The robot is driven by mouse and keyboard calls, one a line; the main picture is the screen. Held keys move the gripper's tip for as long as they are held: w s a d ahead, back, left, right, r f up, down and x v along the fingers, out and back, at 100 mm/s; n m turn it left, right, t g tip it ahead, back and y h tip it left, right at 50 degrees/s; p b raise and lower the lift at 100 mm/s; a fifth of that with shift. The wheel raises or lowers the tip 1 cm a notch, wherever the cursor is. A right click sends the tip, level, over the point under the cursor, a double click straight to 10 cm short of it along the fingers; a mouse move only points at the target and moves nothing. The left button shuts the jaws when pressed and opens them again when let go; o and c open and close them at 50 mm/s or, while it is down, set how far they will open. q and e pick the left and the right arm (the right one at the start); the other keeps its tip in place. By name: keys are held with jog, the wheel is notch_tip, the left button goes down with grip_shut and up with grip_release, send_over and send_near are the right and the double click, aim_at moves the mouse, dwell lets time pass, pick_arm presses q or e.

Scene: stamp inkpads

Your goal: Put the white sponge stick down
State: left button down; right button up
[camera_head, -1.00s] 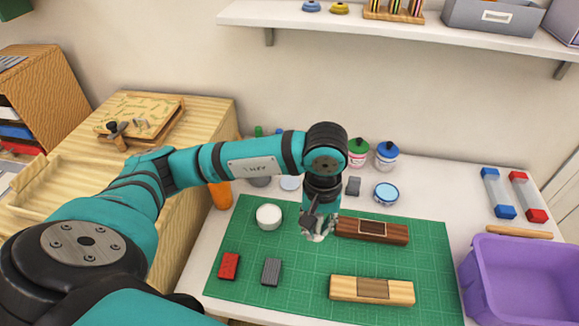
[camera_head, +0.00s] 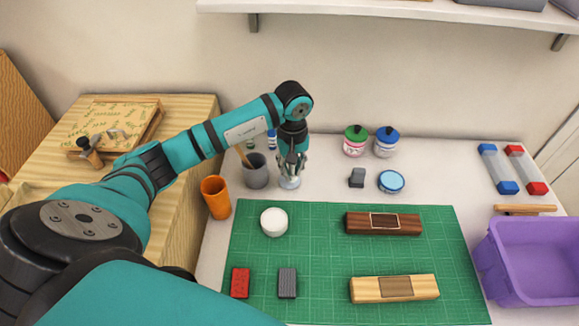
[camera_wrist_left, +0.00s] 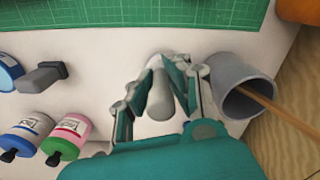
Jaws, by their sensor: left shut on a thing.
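My left gripper (camera_head: 291,168) is low over the white table behind the green mat, beside the grey cup. In the left wrist view, the gripper (camera_wrist_left: 158,98) is shut on the white sponge stick (camera_wrist_left: 160,92), a pale rounded stick between the fingers. In the head view the fingers mostly hide the stick. A small pale disc (camera_head: 289,183) shows right under the fingertips. I cannot tell whether the stick touches it. My right gripper is not in view.
A grey cup (camera_head: 257,175) with a wooden stick stands close left of the gripper, an orange cup (camera_head: 216,198) farther left. A grey block (camera_head: 357,178), a blue tin (camera_head: 391,181) and lidded jars (camera_head: 355,142) stand right. The green mat (camera_head: 325,250) holds a white round pot (camera_head: 274,222) and several blocks.

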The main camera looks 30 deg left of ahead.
aim_at(290, 171)
pick_arm(q)
jog(key=shift+w+a, duration=0.55)
jog(key=shift+w, duration=0.05)
jog(key=shift+w+a, duration=0.3)
jog(key=shift+a, duration=0.1)
notch_tip(290, 171, down, 3)
jog(key=shift+s+r+p, duration=0.1)
jog(key=shift+r+p, duration=0.05)
jog(key=shift+p, duration=0.45)
jog(key=shift+f, duration=0.4)
jog(key=shift+f+b, duration=0.3)
jog(key=c, duration=1.3)
grip_release()
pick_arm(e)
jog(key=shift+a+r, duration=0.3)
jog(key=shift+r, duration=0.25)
pick_arm(q)
jog(key=shift+r, duration=0.1)
